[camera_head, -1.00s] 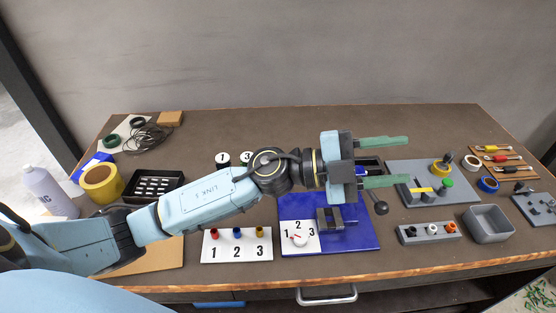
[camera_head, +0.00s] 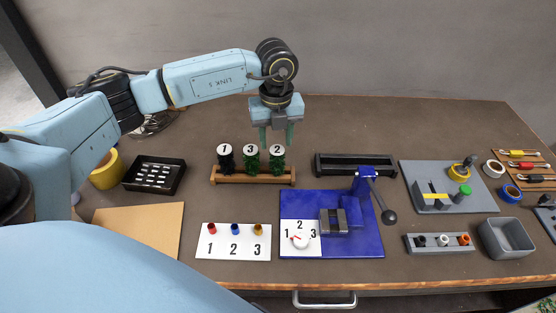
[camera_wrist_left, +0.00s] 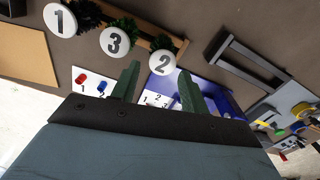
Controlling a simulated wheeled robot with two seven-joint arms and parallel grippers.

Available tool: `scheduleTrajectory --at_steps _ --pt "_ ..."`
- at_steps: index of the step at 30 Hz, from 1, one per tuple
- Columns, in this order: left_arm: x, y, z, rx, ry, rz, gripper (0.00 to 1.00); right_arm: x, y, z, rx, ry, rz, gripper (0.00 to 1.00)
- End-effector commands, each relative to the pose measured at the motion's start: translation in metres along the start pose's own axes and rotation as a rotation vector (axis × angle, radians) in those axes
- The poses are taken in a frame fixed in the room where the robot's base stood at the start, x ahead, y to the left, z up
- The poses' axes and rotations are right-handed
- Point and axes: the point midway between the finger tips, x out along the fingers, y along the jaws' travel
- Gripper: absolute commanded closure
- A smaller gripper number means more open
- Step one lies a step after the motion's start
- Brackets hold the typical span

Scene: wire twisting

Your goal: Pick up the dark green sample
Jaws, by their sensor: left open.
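Three bundled samples with round white number caps stand in a wooden rack (camera_head: 252,180) in the head view. The sample capped 1 (camera_head: 227,163) looks black. The sample capped 3 (camera_head: 251,166) looks dark green, and the sample capped 2 (camera_head: 277,165) also looks green; I cannot tell surely which green is darker. My left gripper (camera_head: 276,138) is open and empty, pointing down above and behind the caps 3 and 2. In the left wrist view, cap 2 (camera_wrist_left: 163,62) shows between its fingers and cap 3 (camera_wrist_left: 114,41) left of them. My right gripper is not seen.
A blue base (camera_head: 365,238) with a clamp and dial stands front right of the rack. A white numbered panel (camera_head: 233,250) is in front. A black tray (camera_head: 353,158) lies to the right, and a black box (camera_head: 154,188) to the left. Bare table lies behind the rack.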

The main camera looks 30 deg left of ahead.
Motion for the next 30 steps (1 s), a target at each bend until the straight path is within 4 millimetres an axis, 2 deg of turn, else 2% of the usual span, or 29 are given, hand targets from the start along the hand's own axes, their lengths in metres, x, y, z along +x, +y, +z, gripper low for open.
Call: scheduleTrajectory --at_steps 1,4,13,21,30 --pt "0.012 0.000 -0.001 0.001 0.003 0.001 0.55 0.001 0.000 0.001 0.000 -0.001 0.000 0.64" --pt "0.029 -0.001 -0.001 0.002 0.003 0.000 0.55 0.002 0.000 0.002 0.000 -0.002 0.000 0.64" --pt "0.054 -0.001 0.000 0.002 0.003 -0.002 0.55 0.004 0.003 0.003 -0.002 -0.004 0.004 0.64" --pt "0.093 -0.003 0.001 0.003 0.003 -0.002 0.55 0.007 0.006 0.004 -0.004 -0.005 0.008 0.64" --pt "0.098 -0.003 0.002 0.004 0.002 -0.004 0.55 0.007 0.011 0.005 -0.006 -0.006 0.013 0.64"
